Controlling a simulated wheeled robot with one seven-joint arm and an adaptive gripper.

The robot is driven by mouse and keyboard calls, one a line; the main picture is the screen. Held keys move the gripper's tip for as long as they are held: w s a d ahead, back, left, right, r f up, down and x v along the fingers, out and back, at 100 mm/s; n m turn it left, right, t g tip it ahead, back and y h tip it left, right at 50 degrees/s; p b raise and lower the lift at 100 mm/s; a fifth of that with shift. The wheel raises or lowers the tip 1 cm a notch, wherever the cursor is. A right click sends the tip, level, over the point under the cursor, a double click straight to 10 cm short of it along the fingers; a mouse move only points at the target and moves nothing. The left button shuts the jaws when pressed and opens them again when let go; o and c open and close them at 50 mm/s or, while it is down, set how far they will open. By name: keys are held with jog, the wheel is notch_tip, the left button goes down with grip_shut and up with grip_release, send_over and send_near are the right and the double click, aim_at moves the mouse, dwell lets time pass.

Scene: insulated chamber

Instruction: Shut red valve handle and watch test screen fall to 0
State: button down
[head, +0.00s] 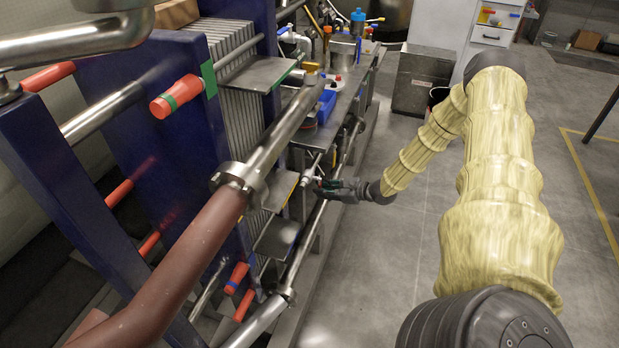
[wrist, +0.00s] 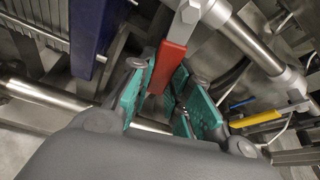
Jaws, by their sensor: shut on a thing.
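The red valve handle (wrist: 168,66) shows in the wrist view, hanging from a metal lever piece near a steel pipe. My gripper (wrist: 166,100) has green pads on both sides of the handle and is shut on it. In the head view my gripper (head: 322,187) reaches left to the pipework beside the bench; the red handle cannot be made out there. No test screen with a reading can be made out in either view.
A yellow handle (wrist: 256,119) lies right of my gripper in the wrist view. In the head view, a large steel pipe (head: 285,135) and blue frame plates (head: 165,150) stand to the left. A bench with a blue bin (head: 327,106) lies behind.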

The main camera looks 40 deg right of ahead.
jog(key=shift+s+f, duration=0.1)
dwell(0.4)
jog(key=c, duration=1.3)
grip_release()
jog(key=shift+d, duration=0.1)
jog(key=shift+v, duration=5.95)
